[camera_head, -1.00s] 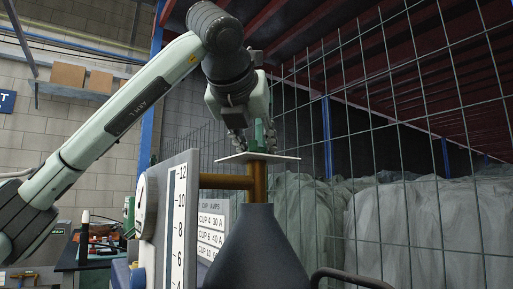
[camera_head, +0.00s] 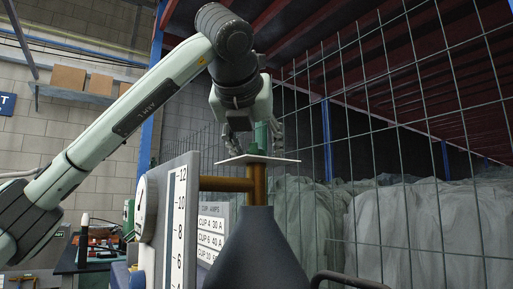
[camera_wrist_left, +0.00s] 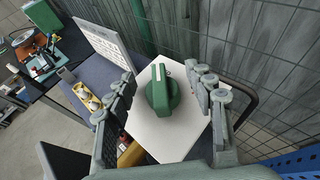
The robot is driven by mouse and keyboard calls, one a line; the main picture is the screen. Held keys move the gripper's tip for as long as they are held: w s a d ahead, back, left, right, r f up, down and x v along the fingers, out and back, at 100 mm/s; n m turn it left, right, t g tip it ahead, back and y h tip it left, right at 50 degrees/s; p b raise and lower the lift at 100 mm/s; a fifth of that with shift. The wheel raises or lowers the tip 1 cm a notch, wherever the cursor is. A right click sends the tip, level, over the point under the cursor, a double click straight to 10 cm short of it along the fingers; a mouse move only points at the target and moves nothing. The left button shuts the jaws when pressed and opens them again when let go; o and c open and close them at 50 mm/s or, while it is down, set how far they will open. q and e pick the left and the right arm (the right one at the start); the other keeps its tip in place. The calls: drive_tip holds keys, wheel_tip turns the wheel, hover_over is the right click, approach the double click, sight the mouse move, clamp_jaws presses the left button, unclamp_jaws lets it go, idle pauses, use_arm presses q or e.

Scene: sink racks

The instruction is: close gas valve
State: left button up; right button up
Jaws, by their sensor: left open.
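The gas valve is a green knob (camera_wrist_left: 163,90) with a white mark, on a white square plate (camera_wrist_left: 152,133) in the left wrist view. In the head view the green knob (camera_head: 261,138) stands on the white plate (camera_head: 257,159), on top of a brown pipe (camera_head: 258,184). My left gripper (camera_head: 254,140) points down over the plate, with its fingers beside the knob. In the left wrist view the open fingers (camera_wrist_left: 165,92) are on either side of the knob, with gaps showing between. My right gripper is not in view.
A wire mesh fence (camera_head: 400,130) stands close on the right, with covered pale bulks behind it. A gauge panel with numbers (camera_head: 178,225) and a dark cone-shaped body (camera_head: 258,255) are below the plate. A workbench (camera_head: 85,262) with tools is at the left.

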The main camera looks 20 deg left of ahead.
use_arm(q)
drive_tip(key=v, duration=1.2)
drive_tip(key=shift+f, duration=0.1)
